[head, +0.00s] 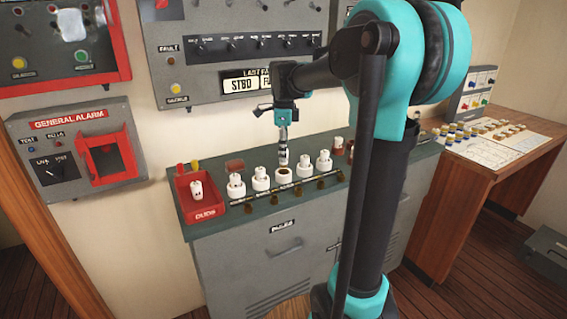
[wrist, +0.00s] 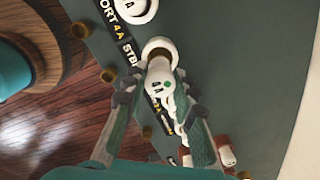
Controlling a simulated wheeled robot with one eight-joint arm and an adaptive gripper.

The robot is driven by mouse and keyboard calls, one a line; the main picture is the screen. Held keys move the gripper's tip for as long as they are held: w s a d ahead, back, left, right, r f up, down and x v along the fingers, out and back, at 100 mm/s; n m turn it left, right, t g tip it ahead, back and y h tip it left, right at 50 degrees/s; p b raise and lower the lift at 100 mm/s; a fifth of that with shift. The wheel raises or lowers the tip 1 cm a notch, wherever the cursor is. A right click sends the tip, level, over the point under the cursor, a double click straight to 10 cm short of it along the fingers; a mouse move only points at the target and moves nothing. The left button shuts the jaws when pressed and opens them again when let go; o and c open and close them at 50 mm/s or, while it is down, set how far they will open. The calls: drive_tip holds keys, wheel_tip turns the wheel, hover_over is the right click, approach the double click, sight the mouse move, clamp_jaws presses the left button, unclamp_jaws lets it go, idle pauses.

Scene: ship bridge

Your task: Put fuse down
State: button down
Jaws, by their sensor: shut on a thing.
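My gripper (head: 283,143) points down over the green top of the fuse cabinet (head: 288,222). In the wrist view my gripper (wrist: 155,95) is shut on a white fuse (wrist: 161,78) marked 4A with a green dot. The fuse's far end is close to a round socket (wrist: 158,48) with a brown inside. In the head view this socket (head: 284,174) is open in the middle of a row of white holders. Other holders in the row, such as the left one (head: 236,187), carry white fuses. Whether the held fuse touches the socket I cannot tell.
A red tray (head: 208,214) marked DUDS, with a white fuse (head: 196,190) in it, stands at the cabinet's left end. Brown caps line the front edge. Fuses flank the socket closely. A wooden desk (head: 482,180) stands at right.

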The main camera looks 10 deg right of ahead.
drive_tip(key=shift+f, duration=2)
drive_tip(key=shift+f, duration=0.35)
drive_tip(key=c, duration=1.2)
unclamp_jaws()
drive_tip(key=shift+r, duration=0.1)
wheel_tip(320, 180, up, 12)
drive_tip(key=shift+r, duration=0.25)
